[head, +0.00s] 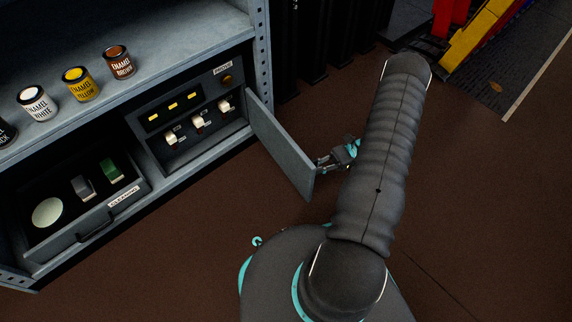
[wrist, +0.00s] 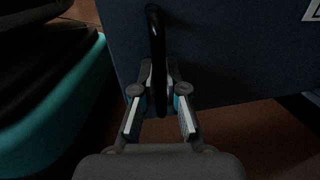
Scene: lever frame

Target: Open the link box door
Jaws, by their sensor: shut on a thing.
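The link box (head: 190,118) sits on the lower shelf, with yellow and white parts showing inside. Its grey door (head: 280,145) is hinged on the right side and stands wide open, swung out from the shelf. My gripper (head: 322,163) is at the door's outer face near its free edge. In the wrist view, my gripper (wrist: 160,103) is shut on the black door handle (wrist: 157,50), a vertical bar on the dark door face (wrist: 225,60). The handle is hidden in the head view.
Paint tins (head: 82,84) stand on the shelf above. An open drawer (head: 75,205) labelled cleaning, holding several items, juts out at left. My base is close to the door. Brown floor (head: 480,190) is clear at right. Red and yellow structures (head: 475,35) stand at the back right.

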